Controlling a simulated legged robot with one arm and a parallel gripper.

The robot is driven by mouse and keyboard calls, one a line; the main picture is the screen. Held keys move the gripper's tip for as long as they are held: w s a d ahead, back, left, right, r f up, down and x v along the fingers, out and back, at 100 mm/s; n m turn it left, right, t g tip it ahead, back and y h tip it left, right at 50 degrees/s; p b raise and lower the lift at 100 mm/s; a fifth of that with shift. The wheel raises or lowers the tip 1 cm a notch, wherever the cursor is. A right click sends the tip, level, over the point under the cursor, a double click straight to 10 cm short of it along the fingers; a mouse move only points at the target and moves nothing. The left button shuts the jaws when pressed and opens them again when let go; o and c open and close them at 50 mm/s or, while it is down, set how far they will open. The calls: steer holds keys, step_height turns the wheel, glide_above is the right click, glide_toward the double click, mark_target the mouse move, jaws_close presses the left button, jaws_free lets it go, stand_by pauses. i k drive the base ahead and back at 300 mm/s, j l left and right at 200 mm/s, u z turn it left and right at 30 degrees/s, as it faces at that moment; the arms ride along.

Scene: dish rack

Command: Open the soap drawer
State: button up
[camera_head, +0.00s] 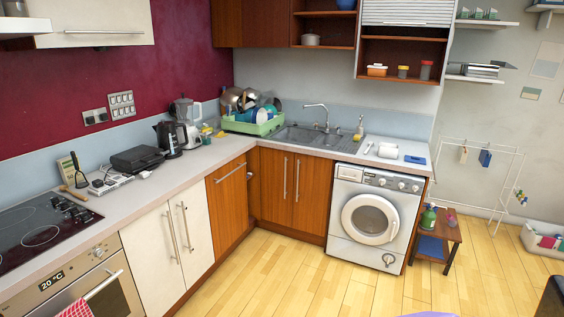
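The white washing machine (341,236) stands under the counter at the right end of the kitchen units. Its soap drawer (350,173) is at the top left of the front panel, left of the knobs, and looks flush with the panel; it is small in this view. The round door (370,219) below it looks shut. My gripper is not in view.
The wooden floor (300,280) in front of the machine is clear. A small wooden side table (449,234) with bottles stands just right of it, and a white drying rack (478,175) is behind. Wooden cupboards (290,187) adjoin on the left. A dark object (553,297) cuts the bottom right corner.

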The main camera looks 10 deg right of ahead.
mark_target(344, 173)
steer(key=i+l+z, duration=0.35)
steer(key=i, duration=0.25)
steer(key=i+z, duration=0.35)
steer(key=i, duration=0.25)
steer(key=i+j+z, duration=0.15)
steer(key=i+z, duration=0.2)
steer(key=i, duration=0.25)
steer(key=i+l+u, duration=0.2)
steer(key=i, duration=0.35)
steer(key=i+l+u, duration=0.2)
steer(key=i+l, duration=0.15)
steer(key=i, duration=0.25)
steer(key=i+l+u, duration=0.25)
steer(key=i+l, duration=0.15)
steer(key=i, duration=0.1)
